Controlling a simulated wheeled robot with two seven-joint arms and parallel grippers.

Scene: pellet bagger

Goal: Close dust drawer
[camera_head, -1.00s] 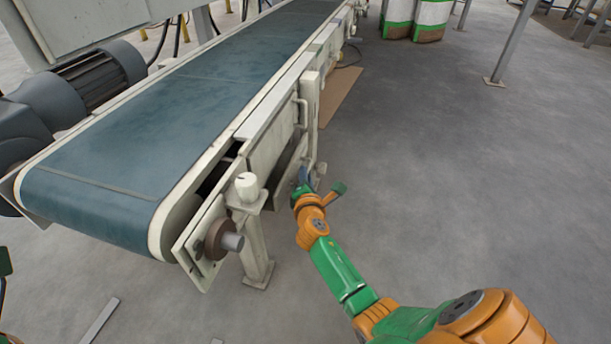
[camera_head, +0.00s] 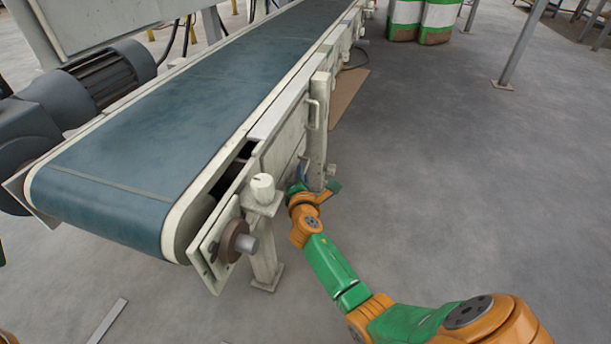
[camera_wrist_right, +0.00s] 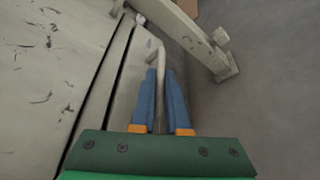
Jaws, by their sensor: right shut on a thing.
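The dust drawer (camera_wrist_right: 125,92) shows in the right wrist view as a pale panel beside a narrow dark gap in the conveyor's side. Its pale bent bar handle (camera_wrist_right: 153,60) runs down between the two blue fingers of my right gripper (camera_wrist_right: 163,100). The fingers are shut on the handle. In the head view my right gripper (camera_head: 302,178) is low at the conveyor's side, by a support leg. My own wrist hides much of the drawer there, so how far it stands out is hard to tell. My left gripper is not in view.
The conveyor (camera_head: 150,140) with its blue-green belt fills the left. A support post with a white knob (camera_head: 263,187) and a roller end (camera_head: 240,243) stand near my right arm. A loose metal strip (camera_head: 108,320) lies on the floor. Floor on the right is clear.

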